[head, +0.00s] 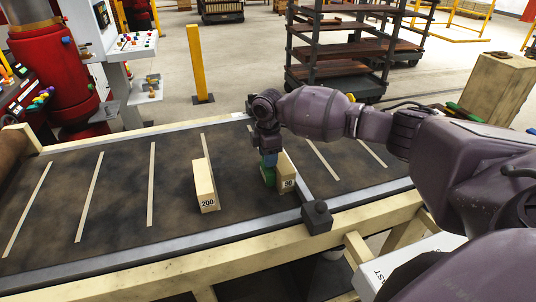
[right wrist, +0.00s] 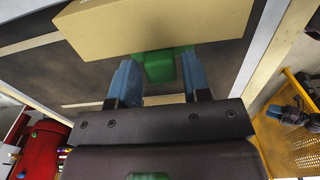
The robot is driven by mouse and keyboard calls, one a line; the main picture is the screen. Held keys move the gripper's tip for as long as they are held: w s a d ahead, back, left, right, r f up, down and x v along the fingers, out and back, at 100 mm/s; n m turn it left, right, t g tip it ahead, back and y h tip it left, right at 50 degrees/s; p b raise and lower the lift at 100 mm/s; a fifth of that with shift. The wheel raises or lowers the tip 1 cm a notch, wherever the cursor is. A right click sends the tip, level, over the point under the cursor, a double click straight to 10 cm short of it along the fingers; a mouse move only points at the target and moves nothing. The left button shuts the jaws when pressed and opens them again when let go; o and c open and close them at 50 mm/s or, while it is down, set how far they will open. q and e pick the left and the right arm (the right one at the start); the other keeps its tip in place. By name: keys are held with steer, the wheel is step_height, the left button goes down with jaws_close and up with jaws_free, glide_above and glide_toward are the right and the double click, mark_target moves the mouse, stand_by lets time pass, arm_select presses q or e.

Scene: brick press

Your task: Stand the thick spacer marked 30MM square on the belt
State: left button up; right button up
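A green spacer (head: 268,176) is low over or on the belt (head: 120,215), close beside the left side of a pale block that seems marked 90 (head: 287,173). I cannot read any mark on the spacer, nor tell whether its base touches the belt. My right gripper (head: 269,159) points down at it. A pale block (right wrist: 155,25) fills the space just beyond the spacer. My left gripper is not in view.
A pale block marked 200 (head: 206,187) stands on the belt to the left. Thin pale lines cross the belt. A small dark box (head: 317,216) sits on the front rail. A yellow post (head: 199,65) and a dark rack (head: 345,50) stand behind. The belt's left part is clear.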

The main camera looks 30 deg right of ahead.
steer(key=shift+o, duration=1.3)
